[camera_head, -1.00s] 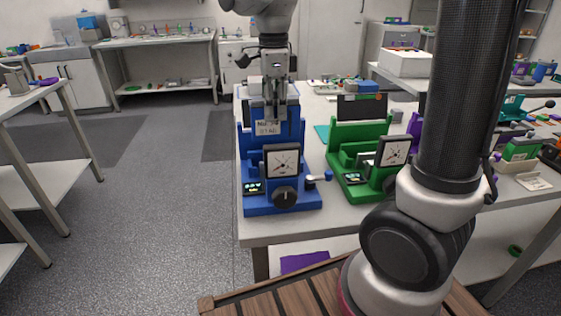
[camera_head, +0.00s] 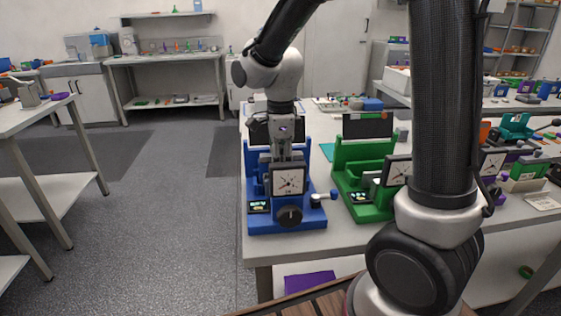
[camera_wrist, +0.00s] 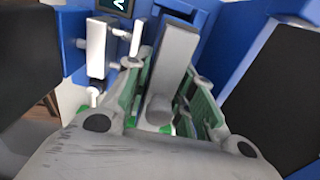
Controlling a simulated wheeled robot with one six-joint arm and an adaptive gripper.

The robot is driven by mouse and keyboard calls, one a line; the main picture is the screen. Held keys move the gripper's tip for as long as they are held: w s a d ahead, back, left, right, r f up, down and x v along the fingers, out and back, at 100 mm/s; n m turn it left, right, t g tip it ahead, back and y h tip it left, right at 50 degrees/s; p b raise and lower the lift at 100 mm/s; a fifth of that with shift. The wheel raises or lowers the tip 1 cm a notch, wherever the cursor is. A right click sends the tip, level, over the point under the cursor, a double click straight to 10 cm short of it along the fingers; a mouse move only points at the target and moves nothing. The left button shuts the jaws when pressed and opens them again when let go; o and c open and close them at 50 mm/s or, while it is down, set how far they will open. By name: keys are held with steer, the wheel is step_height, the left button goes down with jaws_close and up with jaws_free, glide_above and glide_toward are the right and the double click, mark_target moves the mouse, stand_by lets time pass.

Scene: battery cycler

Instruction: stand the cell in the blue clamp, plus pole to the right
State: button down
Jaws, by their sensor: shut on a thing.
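The blue clamp (camera_head: 257,222) stands upright near the table's left front corner, with a dial, black knob, small display and side lever at its front. My gripper (camera_head: 284,152) points down into it, just behind the dial (camera_head: 288,183). In the wrist view my two fingers (camera_wrist: 165,98) reach in beside a grey bar (camera_wrist: 174,60), with blue clamp walls (camera_wrist: 207,35) around. My gripper is shut on the cell, which the fingers and dial mostly hide. I cannot tell its pole direction or whether it touches the clamp floor.
A green clamp (camera_head: 370,212) stands close on the right, with a dark panel (camera_head: 367,126) behind. A pale block (camera_wrist: 97,45) on rods sits left of my fingers. More devices crowd the table's right.

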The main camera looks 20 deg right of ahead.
steer(key=shift+f, duration=0.1)
steer(key=c, duration=1.2)
jaws_free()
step_height(320, 180, up, 12)
steer(key=shift+r, duration=0.2)
steer(key=s+d+n+t, duration=0.4)
steer(key=s+d+n, duration=1.1)
steer(key=s+n, duration=0.4)
steer(key=shift+r+n, duration=0.2)
steer(key=shift+n, duration=0.4)
